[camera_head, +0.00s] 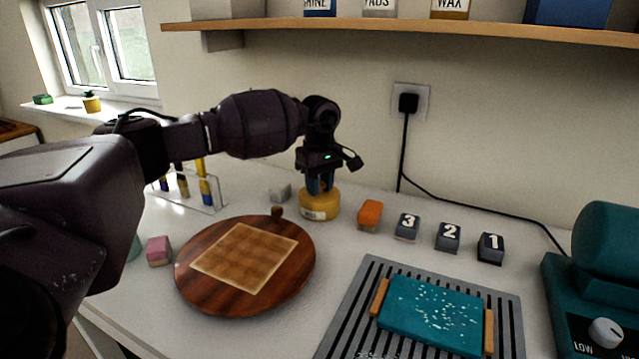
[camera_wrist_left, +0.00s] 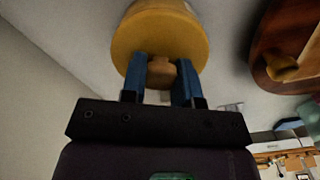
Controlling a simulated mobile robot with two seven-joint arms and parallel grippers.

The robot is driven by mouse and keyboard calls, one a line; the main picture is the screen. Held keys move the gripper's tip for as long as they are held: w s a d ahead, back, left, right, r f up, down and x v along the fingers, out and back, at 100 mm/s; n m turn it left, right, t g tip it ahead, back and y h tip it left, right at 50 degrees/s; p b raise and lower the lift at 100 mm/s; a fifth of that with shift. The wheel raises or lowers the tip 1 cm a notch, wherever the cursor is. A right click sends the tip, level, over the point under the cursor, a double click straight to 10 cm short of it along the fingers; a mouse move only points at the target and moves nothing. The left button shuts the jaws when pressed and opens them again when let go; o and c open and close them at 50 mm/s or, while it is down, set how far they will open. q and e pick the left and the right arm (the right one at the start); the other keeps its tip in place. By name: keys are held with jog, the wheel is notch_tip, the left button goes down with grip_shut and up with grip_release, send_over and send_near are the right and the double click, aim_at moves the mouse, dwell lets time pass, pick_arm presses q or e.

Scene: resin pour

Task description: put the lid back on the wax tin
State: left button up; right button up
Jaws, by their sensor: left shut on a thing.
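The wax tin (camera_head: 319,208) is a low yellow tin with a pale label, standing on the white worktop near the back wall. Its yellow lid (camera_wrist_left: 150,32) shows in the left wrist view with a small brown knob (camera_wrist_left: 161,74) on it. My left gripper (camera_head: 320,184) points down over the tin, its blue fingers (camera_wrist_left: 162,68) shut on the knob. The lid appears to be at the tin's top; I cannot tell whether it sits fully down. The fingers and the lid hide the tin's opening. My right gripper is not in view.
A round wooden board (camera_head: 200,298) lies in front, left of the tin. An orange block (camera_head: 370,215) and numbered dark blocks (camera_head: 448,237) stand to the right. A grey block (camera_head: 280,193) and a test-tube rack (camera_head: 212,208) are left. A teal tray (camera_head: 425,316) lies on a ridged mat.

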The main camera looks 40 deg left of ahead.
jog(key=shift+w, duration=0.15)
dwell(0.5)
pick_arm(q)
jog(key=o, duration=1.5)
jog(key=shift+r+p, duration=0.75)
jog(key=shift+r, duration=2.75)
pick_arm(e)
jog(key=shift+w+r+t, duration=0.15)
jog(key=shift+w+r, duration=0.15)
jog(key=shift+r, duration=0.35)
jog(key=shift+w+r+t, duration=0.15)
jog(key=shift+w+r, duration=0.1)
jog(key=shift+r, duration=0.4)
pick_arm(q)
jog(key=shift+c, duration=0.4)
grip_shut()
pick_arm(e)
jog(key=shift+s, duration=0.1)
pick_arm(q)
jog(key=shift+f+b, duration=0.5)
jog(key=shift+f, duration=1.95)
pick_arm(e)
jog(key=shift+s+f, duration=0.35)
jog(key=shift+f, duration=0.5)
